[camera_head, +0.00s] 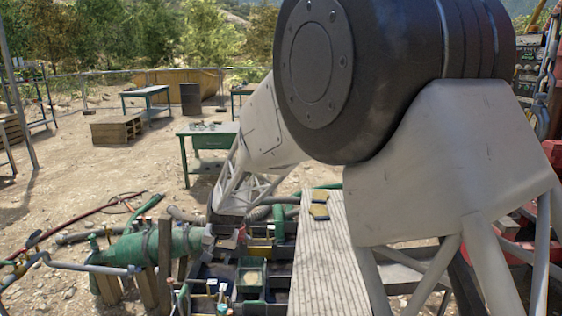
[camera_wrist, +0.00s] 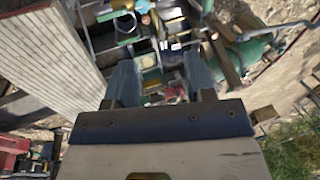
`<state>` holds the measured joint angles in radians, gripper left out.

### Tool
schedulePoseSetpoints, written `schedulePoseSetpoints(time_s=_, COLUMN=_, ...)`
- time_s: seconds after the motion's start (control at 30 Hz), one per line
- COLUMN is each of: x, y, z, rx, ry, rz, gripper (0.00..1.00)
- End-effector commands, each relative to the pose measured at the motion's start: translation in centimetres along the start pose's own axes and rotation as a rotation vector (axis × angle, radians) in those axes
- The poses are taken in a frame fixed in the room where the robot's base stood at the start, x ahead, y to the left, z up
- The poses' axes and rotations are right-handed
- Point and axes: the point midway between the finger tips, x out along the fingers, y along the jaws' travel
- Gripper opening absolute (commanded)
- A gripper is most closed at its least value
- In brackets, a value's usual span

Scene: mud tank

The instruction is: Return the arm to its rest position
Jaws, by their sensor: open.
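My gripper (camera_wrist: 160,62) shows in the wrist view with its two grey-blue fingers spread apart. It is open, and nothing is clearly held between the fingers. Beyond the fingertips is a blurred clutter of small parts and bins. In the head view my own arm fills the upper middle and right, with a large dark joint and pale links.
A ribbed pale board (camera_head: 318,262) lies beside dark bins with a green tray (camera_head: 250,276). A green cylinder (camera_head: 165,247) with hoses lies left of them. A green table (camera_head: 206,132) and a wooden crate (camera_head: 119,128) stand behind. Sandy ground at left is fairly open.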

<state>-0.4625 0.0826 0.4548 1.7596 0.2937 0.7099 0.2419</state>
Motion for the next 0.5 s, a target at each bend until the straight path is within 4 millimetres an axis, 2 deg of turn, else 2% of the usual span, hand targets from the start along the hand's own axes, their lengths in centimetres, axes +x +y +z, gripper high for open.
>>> schedulePoseSetpoints(time_s=0.03, x=-1.8, y=1.2, z=0.4, rx=0.000, ry=0.010, rz=0.002, gripper=0.49)
schedulePoseSetpoints(time_s=0.1, x=-3.8, y=2.8, z=1.1, rx=-0.001, ry=0.018, rz=0.008, gripper=0.49)
schedulePoseSetpoints(time_s=0.37, x=-10.6, y=8.5, z=4.5, rx=-0.007, ry=0.049, rz=0.032, gripper=0.49)
schedulePoseSetpoints(time_s=0.5, x=-13.8, y=11.5, z=6.9, rx=-0.011, ry=0.066, rz=0.047, gripper=0.49)
